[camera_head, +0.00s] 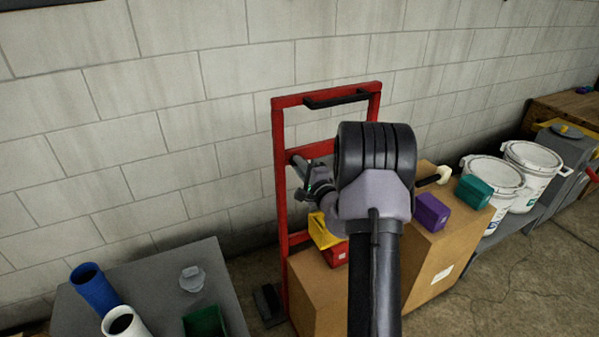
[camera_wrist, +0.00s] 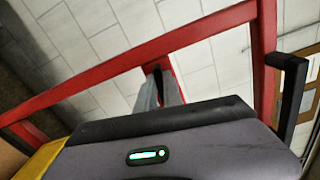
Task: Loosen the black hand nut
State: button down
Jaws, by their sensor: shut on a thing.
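The red frame of a hand truck (camera_head: 279,200) stands against the block wall, with a crossbar partway up. My gripper (camera_head: 301,168) is at the left part of this crossbar, its fingers small and partly hidden by my wrist. In the wrist view, the two grey fingers of my gripper (camera_wrist: 161,88) reach the red crossbar (camera_wrist: 110,68). A small dark piece, which looks like the black hand nut (camera_wrist: 152,68), shows between the fingertips at the bar. The fingers are shut on it. Most of the nut is hidden, so its turn cannot be told.
Cardboard boxes (camera_head: 445,245) stand on the truck's right, with a purple block (camera_head: 431,212) and a teal block (camera_head: 473,192) on top. A grey table (camera_head: 235,300) is at lower left. White buckets (camera_head: 490,180) stand right.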

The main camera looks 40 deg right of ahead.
jog(key=shift+n+b, duration=0.35)
jog(key=shift+n, duration=0.55)
jog(key=c, duration=1.5)
grip_release()
jog(key=p+v, duration=0.2)
jog(key=v, duration=1.5)
jog(key=shift+s+a, duration=0.1)
jog(key=shift+s, duration=0.1)
